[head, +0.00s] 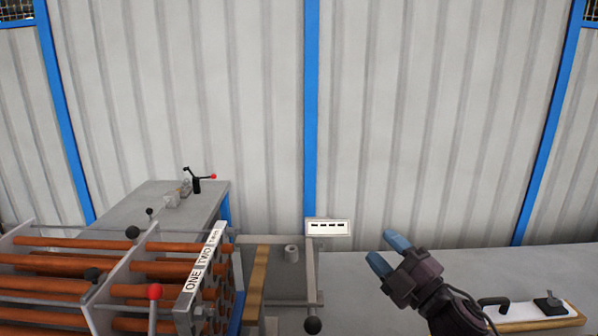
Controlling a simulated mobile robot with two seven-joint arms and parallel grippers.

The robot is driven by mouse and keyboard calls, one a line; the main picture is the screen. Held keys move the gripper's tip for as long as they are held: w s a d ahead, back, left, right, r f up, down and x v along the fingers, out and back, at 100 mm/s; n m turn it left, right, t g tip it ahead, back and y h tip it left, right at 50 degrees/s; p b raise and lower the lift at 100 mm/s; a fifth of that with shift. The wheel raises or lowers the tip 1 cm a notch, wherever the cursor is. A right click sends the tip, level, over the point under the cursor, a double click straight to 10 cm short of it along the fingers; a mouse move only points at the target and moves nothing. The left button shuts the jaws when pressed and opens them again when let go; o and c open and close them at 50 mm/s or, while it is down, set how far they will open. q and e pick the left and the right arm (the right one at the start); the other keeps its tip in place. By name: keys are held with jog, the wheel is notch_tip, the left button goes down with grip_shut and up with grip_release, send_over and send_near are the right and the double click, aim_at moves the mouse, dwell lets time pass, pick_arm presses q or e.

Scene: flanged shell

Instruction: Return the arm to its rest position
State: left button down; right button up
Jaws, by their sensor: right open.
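My right gripper (385,250) is in the head view at right of centre, on an arm that comes in from the lower right. Its two blue fingertips are apart and nothing shows between them. It appears above the grey bench top, apart from the things around it. My left gripper is not in view.
At left stands a rack of orange-brown tubes (70,243) with a label strip (200,258). A small grey cylinder (291,253) and a white sign (327,227) are at centre. A white-topped board (525,312) lies at lower right. A corrugated wall (440,120) closes the back.

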jog(key=s+d+f+m+g+h, duration=0.1)
jog(key=s+d+f+m+h, duration=0.2)
jog(key=s+f+m, duration=0.3)
jog(key=s+d+f+m+g+h, duration=0.2)
jog(key=s+f+m+h, duration=0.3)
jog(key=f, duration=0.8)
jog(key=s+d+f+m+g+h, duration=0.1)
jog(key=s+d+f+m+h, duration=0.3)
jog(key=s+f+m, duration=0.3)
jog(key=shift+d+f+m, duration=0.3)
jog(key=shift+f, duration=0.6)
jog(key=shift+d+f+m, duration=0.25)
jog(key=shift+f+m, duration=0.05)
jog(key=shift+f, duration=0.6)
jog(key=s+f+g, duration=0.1)
jog(key=s+f, duration=0.2)
jog(key=s, duration=0.2)
jog(key=s+d+f+m+g+h, duration=0.1)
jog(key=s+f, duration=0.2)
jog(key=s, duration=0.2)
jog(key=shift+s+d+f+m+g, duration=0.15)
jog(key=shift+s+d+m+g, duration=0.1)
jog(key=shift+s+m+g, duration=0.05)
